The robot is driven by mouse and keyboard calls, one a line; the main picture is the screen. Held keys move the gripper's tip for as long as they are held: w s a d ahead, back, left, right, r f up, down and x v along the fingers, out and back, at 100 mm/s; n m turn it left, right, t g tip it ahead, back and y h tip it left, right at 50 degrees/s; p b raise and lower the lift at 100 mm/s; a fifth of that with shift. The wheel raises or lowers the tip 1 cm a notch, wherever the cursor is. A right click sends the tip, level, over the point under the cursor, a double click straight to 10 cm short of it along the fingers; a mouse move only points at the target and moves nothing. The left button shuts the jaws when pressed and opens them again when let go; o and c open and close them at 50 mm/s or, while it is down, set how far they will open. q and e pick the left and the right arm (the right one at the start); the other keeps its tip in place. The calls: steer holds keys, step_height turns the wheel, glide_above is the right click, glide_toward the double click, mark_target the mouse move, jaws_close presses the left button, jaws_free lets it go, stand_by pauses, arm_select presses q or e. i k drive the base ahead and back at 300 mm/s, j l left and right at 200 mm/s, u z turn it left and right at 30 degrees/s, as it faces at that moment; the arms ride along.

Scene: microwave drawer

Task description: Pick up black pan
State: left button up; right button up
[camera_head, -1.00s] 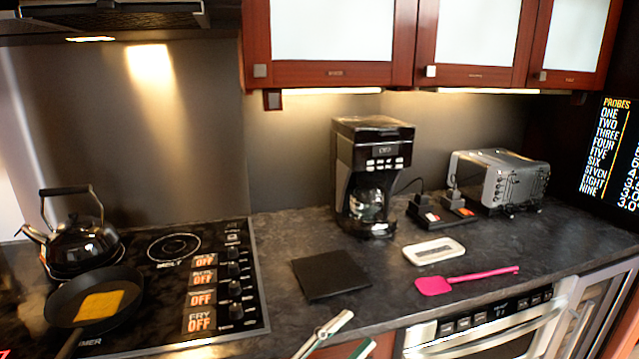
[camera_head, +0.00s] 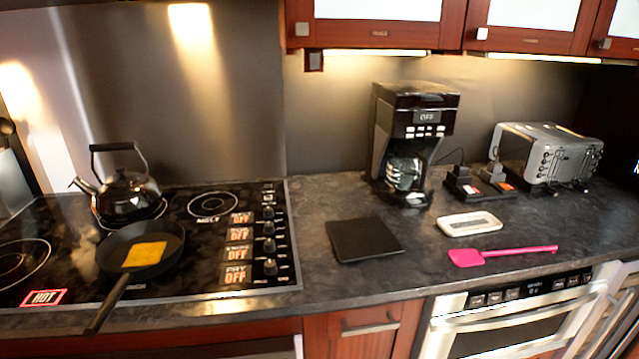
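The black pan (camera_head: 168,236) sits on the front part of the black stovetop at the left. A flat yellow piece of food (camera_head: 145,254) lies in it. The pan's handle (camera_head: 112,302) points toward the front and slightly left, and its end reaches past the stove's front edge. Neither of my grippers shows in the head view.
A black kettle (camera_head: 128,193) stands close behind the pan. A lit HOT sign (camera_head: 44,298) is at the stove's front left. A black square mat (camera_head: 364,239), white dish (camera_head: 469,223), pink spatula (camera_head: 500,254), coffee maker (camera_head: 415,140) and toaster (camera_head: 548,155) are to the right.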

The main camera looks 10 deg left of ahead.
mark_target(142, 250)
steer(key=u, duration=1.3)
